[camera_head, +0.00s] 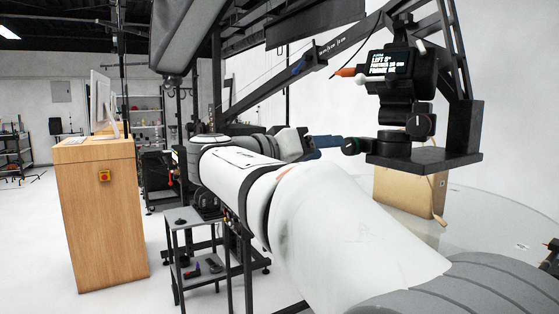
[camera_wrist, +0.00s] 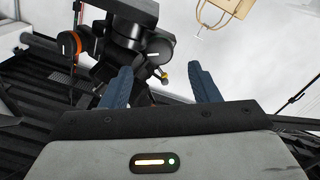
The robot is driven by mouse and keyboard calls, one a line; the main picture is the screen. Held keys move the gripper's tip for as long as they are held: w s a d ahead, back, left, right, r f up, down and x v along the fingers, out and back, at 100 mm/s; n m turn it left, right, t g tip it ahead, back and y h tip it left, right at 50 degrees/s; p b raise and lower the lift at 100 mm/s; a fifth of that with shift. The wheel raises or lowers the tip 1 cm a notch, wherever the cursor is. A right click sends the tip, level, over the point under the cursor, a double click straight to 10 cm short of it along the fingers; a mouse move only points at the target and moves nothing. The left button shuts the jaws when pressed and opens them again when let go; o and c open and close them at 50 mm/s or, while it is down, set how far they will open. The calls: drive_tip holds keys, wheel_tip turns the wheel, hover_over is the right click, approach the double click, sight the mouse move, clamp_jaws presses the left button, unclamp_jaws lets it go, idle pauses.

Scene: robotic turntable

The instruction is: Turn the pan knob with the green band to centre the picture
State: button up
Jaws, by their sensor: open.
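The black pan knob (camera_head: 351,146) sticks out to the left of the camera head's base; a faint green tint shows on it. My gripper (camera_head: 328,142) has blue fingers and is just left of this knob, with its tips toward it. I cannot tell from the head view whether they touch. In the wrist view my gripper (camera_wrist: 161,76) is open, its two fingers wide apart. The dark camera head (camera_wrist: 125,38) lies beyond them, and a small yellowish part shows between the tips. No fingers close on anything. The camera's lit screen (camera_head: 389,63) carries small white text.
Another black knob (camera_head: 419,124) with a white mark sits higher on the camera head. An orange-tipped handle (camera_head: 346,72) points left. The head stands on a black bracket (camera_head: 430,158) above a glass turntable (camera_head: 490,215) with a tan bag (camera_head: 408,193). A wooden desk (camera_head: 95,215) stands left.

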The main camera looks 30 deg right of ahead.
sight(346, 146)
drive_tip(key=d, duration=0.7)
drive_tip(key=shift+w+d+p, duration=0.25)
drive_tip(key=shift+p, duration=0.05)
drive_tip(key=shift+c, duration=0.2)
drive_tip(key=c, duration=0.9)
